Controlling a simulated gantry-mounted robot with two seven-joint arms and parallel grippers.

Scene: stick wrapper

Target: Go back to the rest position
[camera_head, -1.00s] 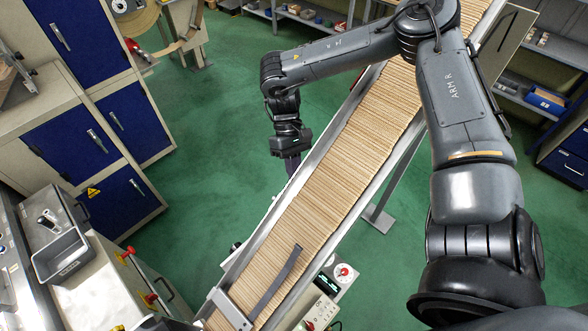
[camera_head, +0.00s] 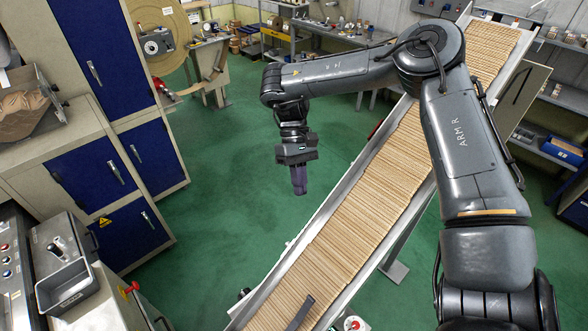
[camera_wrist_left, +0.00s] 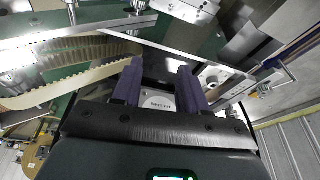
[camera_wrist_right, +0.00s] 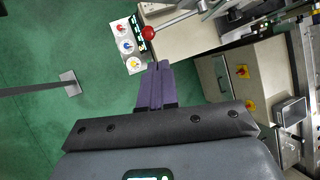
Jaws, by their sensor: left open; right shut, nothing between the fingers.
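My right gripper (camera_head: 299,186) hangs from the right arm over the green floor, left of the conveyor, in the head view. Its purple fingers are shut with nothing between them, as the right wrist view (camera_wrist_right: 156,80) also shows. My left gripper is not in the head view. In the left wrist view its two purple fingers (camera_wrist_left: 158,80) stand apart, open, with no object held between them. Machine parts lie beyond them.
A sloping conveyor (camera_head: 372,205) full of wooden sticks runs from lower left to upper right, with a dark strip (camera_head: 300,313) across its lower end. Blue-door cabinets (camera_head: 146,162) and a grey tray (camera_head: 62,283) are at left. A button box (camera_wrist_right: 127,44) shows in the right wrist view. Green floor is open between.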

